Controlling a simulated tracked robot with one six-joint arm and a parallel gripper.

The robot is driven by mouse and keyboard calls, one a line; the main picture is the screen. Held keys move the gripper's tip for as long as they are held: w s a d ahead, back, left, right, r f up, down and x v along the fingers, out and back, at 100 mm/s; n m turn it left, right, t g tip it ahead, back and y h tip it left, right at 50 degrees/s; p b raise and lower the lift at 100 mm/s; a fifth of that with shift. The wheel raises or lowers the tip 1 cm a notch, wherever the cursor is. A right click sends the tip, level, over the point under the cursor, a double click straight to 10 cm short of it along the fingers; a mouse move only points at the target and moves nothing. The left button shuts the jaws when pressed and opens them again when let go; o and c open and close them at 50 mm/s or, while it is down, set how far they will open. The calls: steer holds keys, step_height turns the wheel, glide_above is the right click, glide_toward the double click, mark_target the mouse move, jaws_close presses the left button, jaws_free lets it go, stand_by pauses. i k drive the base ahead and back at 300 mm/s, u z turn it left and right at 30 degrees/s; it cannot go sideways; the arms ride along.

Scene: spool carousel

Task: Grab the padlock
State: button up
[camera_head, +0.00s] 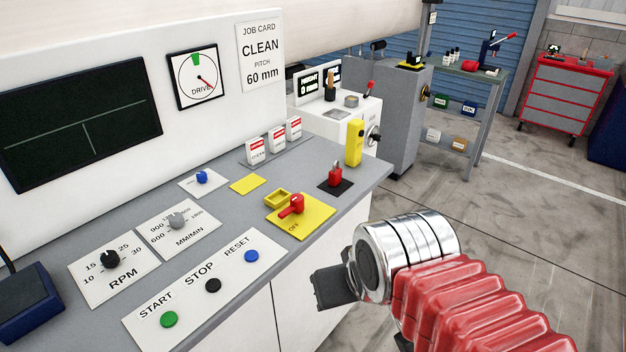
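A small red padlock (335,178) stands on a black square pad (347,188) near the right end of the grey console top. It appears upright, and nothing is touching it. My gripper (334,288) is in front of the console's right side, nearer the camera and below the padlock in the picture. Its dark finger part points left, and the silver wrist and red ribbed sleeve hide much of the rest. I cannot see the gap between the fingers, nor anything held.
A yellow plate (316,222) with a red switch (291,206) marked OFF lies left of the padlock. A yellow upright block (354,143) stands just behind it. White tags (256,151) stand further back. The floor right of the console is open.

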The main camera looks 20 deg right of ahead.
mark_target(335, 174)
steer(key=u, duration=4.1)
steer(key=k, duration=1.15)
steer(key=u, duration=0.05)
